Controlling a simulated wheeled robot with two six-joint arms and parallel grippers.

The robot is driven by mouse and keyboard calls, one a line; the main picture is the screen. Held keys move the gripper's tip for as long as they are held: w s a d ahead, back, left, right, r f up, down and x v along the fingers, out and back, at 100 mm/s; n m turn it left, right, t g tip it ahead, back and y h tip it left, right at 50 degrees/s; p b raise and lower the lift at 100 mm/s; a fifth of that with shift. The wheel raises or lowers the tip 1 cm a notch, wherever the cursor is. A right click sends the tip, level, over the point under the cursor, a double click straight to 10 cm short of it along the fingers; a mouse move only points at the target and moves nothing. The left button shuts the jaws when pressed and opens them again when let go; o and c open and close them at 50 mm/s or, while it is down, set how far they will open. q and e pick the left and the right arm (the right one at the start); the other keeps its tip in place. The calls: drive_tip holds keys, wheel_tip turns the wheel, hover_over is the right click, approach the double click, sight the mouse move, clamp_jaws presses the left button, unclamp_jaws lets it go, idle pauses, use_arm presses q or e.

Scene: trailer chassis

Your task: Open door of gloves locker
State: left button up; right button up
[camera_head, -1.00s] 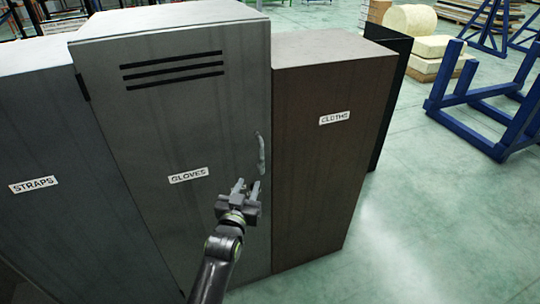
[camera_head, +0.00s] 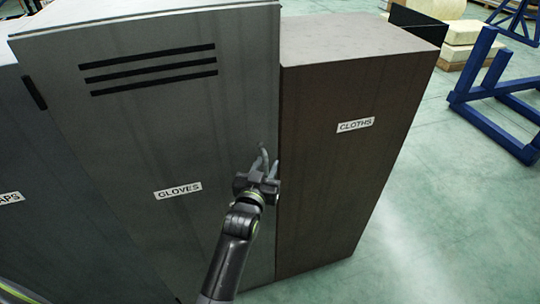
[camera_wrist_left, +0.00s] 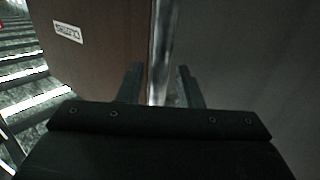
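My right gripper is not in view.
A brown CLOTHS locker (camera_head: 345,150) stands directly to the right, and a dark grey STRAPS locker (camera_head: 30,190) to the left. Open green floor (camera_head: 440,220) lies at the right, with a blue metal frame (camera_head: 490,100) farther back.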

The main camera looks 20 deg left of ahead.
use_arm(q)
drive_tip(key=shift+w, duration=0.2)
drive_tip(key=shift+s+r, duration=0.15)
drive_tip(key=shift+s, duration=0.1)
drive_tip(key=shift+s+r, duration=0.1)
drive_tip(key=shift+s, duration=0.05)
drive_tip(key=shift+c, duration=2.9)
clamp_jaws()
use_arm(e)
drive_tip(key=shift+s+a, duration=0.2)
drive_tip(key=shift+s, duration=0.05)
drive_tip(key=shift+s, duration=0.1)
